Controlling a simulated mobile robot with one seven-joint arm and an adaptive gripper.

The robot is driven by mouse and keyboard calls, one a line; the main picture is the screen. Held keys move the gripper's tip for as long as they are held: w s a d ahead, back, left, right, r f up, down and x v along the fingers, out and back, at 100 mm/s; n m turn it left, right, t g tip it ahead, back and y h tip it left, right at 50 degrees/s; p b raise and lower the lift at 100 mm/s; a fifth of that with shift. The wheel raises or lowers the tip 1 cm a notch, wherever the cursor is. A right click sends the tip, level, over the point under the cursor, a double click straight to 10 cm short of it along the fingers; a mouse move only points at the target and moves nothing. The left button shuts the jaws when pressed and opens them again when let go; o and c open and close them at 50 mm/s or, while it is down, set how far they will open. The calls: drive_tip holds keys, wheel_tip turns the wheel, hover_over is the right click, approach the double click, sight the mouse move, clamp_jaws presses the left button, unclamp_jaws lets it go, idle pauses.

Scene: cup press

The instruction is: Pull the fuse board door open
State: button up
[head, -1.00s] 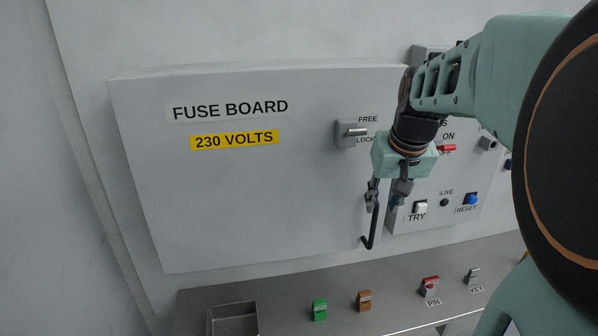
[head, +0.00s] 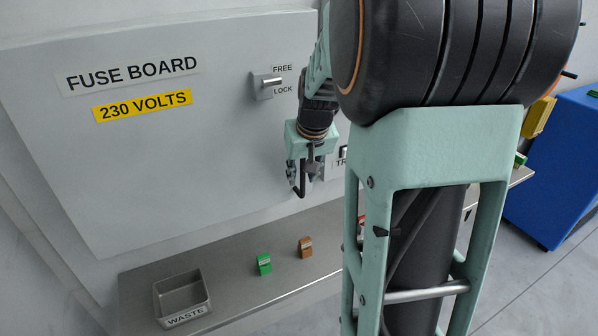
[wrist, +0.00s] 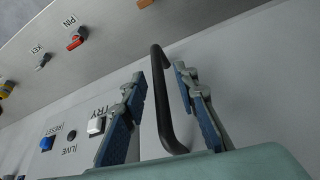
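The fuse board door (head: 180,170) is a large grey panel with a "FUSE BOARD" label and a yellow "230 VOLTS" label. It looks shut. Its latch (head: 267,84) has a lever lying level between the words FREE and LOCK. The black bar handle (head: 302,191) is at the door's lower right, partly hidden by my gripper (head: 303,176). In the wrist view, the handle (wrist: 163,105) runs between the two fingers of my gripper (wrist: 160,76). The fingers are apart, with a visible gap on both sides of the bar.
A steel shelf (head: 225,265) runs below the door, carrying a waste tray (head: 182,297), a green block (head: 264,264) and a brown block (head: 305,247). A panel with a TRY button (wrist: 97,125) and a RESET button (wrist: 47,143) is beside the door. A blue cabinet (head: 555,165) stands right.

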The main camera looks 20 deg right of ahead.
clamp_jaws()
drive_tip(key=shift+s, duration=0.15)
